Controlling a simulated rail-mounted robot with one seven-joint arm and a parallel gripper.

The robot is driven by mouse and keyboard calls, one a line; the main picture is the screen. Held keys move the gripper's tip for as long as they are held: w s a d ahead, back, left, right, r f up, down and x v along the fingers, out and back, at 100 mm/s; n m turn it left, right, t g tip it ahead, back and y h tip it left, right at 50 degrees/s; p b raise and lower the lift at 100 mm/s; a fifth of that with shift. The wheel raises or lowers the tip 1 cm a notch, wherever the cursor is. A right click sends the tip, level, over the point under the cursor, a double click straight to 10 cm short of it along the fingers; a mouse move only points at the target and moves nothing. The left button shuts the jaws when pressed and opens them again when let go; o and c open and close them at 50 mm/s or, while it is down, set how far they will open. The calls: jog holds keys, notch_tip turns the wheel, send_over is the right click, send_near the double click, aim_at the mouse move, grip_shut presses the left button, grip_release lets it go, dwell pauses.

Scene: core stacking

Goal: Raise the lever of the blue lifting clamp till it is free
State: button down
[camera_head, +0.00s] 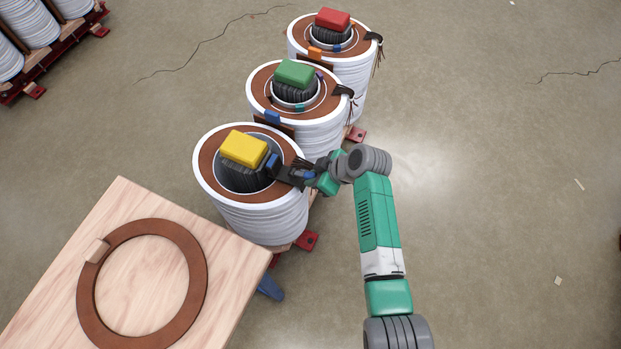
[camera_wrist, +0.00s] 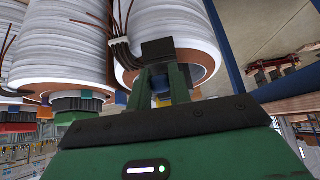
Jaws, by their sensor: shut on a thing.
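The nearest white-wound core (camera_head: 262,218) has a brown top ring and a dark ribbed centre under a yellow block (camera_head: 243,148). A small blue piece (camera_head: 272,165), which looks like the blue lifting clamp, sits beside the yellow block. My gripper (camera_head: 303,174) reaches this core's right rim from the right, at a dark plate. In the wrist view, my gripper (camera_wrist: 162,78) has its fingers close around a small blue part (camera_wrist: 160,87), which looks like the lever. The contact is partly hidden by the fingers and a dark block (camera_wrist: 157,50) at their tips.
Cores with a green block (camera_head: 296,73) and a red block (camera_head: 332,19) stand behind. Dark leads (camera_head: 378,58) hang from the rear core. A wooden table (camera_head: 230,265) with a brown ring (camera_head: 90,300) is at lower left.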

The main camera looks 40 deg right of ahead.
jog(key=shift+w+r, duration=0.1)
jog(key=shift+r, duration=0.05)
jog(key=shift+w+a+r, duration=0.35)
jog(key=shift+w+r, duration=0.15)
jog(key=shift+w, duration=0.15)
jog(key=c, duration=1.2)
grip_release()
jog(key=shift+w, duration=0.1)
jog(key=p+v, duration=0.3)
jog(key=v, duration=0.4)
jog(key=shift+s+r+p, duration=0.25)
jog(key=shift+s+p, duration=0.05)
jog(key=shift+p, duration=0.1)
jog(key=shift+d, duration=0.1)
